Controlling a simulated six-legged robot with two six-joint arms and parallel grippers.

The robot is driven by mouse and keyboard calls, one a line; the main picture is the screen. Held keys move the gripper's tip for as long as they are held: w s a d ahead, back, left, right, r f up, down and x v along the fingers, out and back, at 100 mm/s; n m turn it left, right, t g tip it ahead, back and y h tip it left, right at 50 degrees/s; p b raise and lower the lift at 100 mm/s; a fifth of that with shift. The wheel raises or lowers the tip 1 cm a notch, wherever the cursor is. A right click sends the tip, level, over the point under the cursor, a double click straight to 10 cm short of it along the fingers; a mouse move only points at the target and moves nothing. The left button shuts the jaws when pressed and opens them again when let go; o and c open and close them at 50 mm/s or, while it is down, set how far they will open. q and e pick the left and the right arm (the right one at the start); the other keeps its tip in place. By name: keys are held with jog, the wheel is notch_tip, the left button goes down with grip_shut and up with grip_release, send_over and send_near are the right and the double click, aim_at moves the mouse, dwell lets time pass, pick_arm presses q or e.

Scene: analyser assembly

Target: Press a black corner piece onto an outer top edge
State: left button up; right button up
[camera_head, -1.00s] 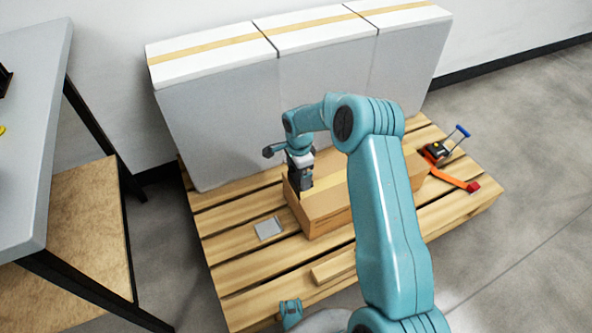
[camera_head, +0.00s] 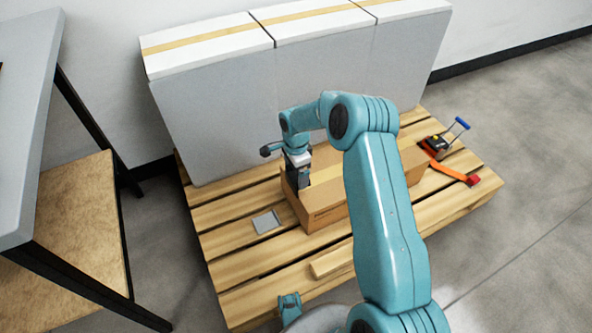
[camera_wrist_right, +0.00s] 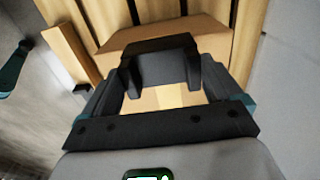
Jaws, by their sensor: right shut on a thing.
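The cardboard box (camera_head: 335,208) lies on the wooden pallet, with a pale tape strip along its top. My right gripper (camera_head: 301,190) is at the box's left end, at its top edge. In the right wrist view, my right gripper (camera_wrist_right: 160,76) is shut on a black corner piece (camera_wrist_right: 160,55), with a finger on each side. The box's brown cardboard (camera_wrist_right: 205,32) shows just behind the piece, and tape shows through the gap below it. I cannot tell whether the piece touches the edge. My left gripper is not in view.
Tall grey panels with white tops (camera_head: 215,110) stand behind the box. A flat grey plate (camera_head: 266,222) and a wooden block (camera_head: 332,259) lie on the pallet (camera_head: 232,272). An orange strap with a ratchet (camera_head: 437,147) is at right. A grey table (camera_head: 25,130) stands at left.

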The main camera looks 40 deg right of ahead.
jog(key=shift+f, duration=0.2)
jog(key=shift+f+b, duration=1.55)
jog(key=shift+f, duration=0.25)
jog(key=shift+f+b, duration=0.35)
jog(key=shift+f, duration=0.05)
dwell(0.5)
jog(key=o, duration=0.7)
jog(key=shift+r, duration=0.15)
jog(key=shift+r+p, duration=2.15)
jog(key=shift+r, duration=1.25)
